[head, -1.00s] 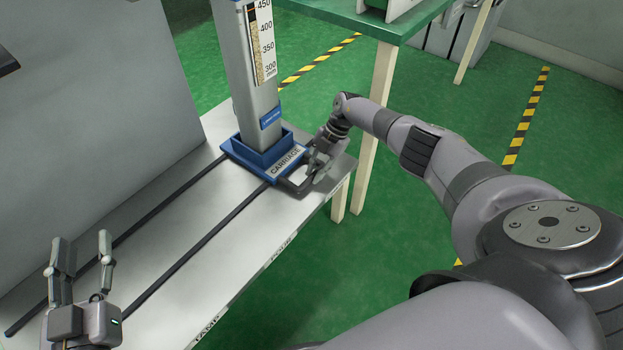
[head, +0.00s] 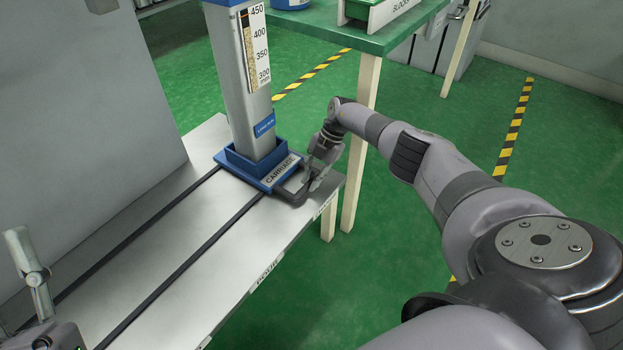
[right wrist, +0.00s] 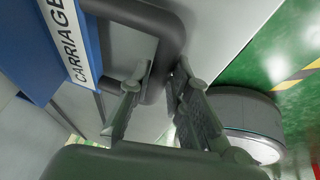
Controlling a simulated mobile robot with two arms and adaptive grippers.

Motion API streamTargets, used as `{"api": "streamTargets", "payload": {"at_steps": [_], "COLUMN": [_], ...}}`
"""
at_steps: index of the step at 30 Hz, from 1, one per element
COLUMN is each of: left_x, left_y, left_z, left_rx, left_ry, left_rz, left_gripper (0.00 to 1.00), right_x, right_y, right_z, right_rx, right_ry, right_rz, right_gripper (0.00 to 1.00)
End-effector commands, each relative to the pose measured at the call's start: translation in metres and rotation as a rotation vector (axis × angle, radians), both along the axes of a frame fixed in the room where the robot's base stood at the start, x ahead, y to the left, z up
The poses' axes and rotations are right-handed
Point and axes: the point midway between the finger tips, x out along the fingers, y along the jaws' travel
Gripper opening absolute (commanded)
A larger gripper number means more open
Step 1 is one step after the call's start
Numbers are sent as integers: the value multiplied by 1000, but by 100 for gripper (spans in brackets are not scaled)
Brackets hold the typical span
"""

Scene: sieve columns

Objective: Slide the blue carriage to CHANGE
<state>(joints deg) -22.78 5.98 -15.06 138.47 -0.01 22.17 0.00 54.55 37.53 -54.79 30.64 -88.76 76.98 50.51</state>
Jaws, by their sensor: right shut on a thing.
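The blue carriage (head: 237,166) sits on two dark rails near the far end of the metal bench, carrying an upright grey column (head: 240,90) with a scale. Its white CARRIAGE label also shows in the right wrist view (right wrist: 68,40). A dark loop handle (head: 294,195) sticks out on the carriage's right side. My right gripper (head: 312,178) is shut on this handle; the right wrist view shows its fingers (right wrist: 160,75) on either side of the bar. My left gripper (head: 18,240) is at the lower left, partly cut off, with one finger standing apart, and holds nothing visible.
The bench's front edge carries a station label (head: 267,272) and another, partly hidden (head: 325,206), near the far corner. The rails (head: 190,265) are clear on the near side. A green table (head: 400,42) stands behind. A grey panel (head: 90,110) rises at the left.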

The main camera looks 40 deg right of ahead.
Motion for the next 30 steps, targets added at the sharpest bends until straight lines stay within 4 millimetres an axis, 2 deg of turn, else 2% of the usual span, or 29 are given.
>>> {"api": "streamTargets", "payload": {"at_steps": [8,9,17,26,30], "left_x": [0,0,0,1,1], "left_y": [0,0,0,0,0], "left_z": [0,0,0,-1,-1], "left_rx": [0,0,0,0,0], "left_ry": [0,0,0,4,4], "left_rz": [0,0,0,1,1], "left_gripper": [40,40,40,40,40], "right_x": [2,2,2,1,2], "right_y": [-6,-6,-4,-3,-3], "right_z": [2,2,1,2,10], "right_rx": [-10,-10,-6,-4,-4], "right_ry": [-10,-10,-7,-5,-8], "right_rz": [-10,-10,-7,-5,-3], "right_gripper": [0,21,38,38,38]}}
